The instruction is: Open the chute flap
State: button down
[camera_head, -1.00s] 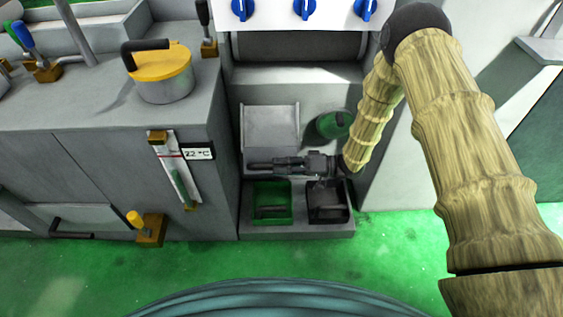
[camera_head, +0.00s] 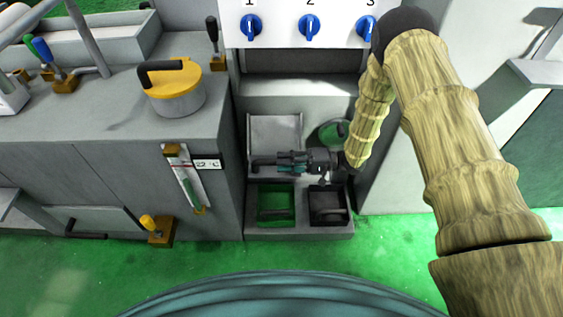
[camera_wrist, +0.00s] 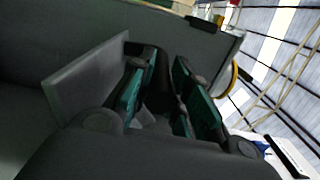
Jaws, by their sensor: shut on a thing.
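The chute flap appears to be the grey upright panel (camera_head: 273,131) in the machine's recess, above two small bins. It also shows at the left in the wrist view (camera_wrist: 88,76). A black handle (camera_head: 261,162) sits at its lower front. My gripper (camera_head: 283,161) reaches in from the right, low in front of the panel. In the wrist view my gripper's teal-padded fingers (camera_wrist: 165,98) lie on either side of a dark bar, and my gripper is shut on this handle. The exact contact is dark and partly hidden by the fingers.
A green round part (camera_head: 328,131) is behind my wrist. Blue knobs (camera_head: 309,27) are above. A grey cabinet (camera_head: 110,180) with another black-handled panel (camera_head: 100,217) stands left.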

jog(key=shift+w+r, duration=0.4)
jog(key=shift+r, duration=0.1)
jog(key=c, duration=1.3)
grip_release()
jog(key=shift+s, duration=0.1)
jog(key=shift+f, duration=0.2)
jog(key=d, duration=1.2)
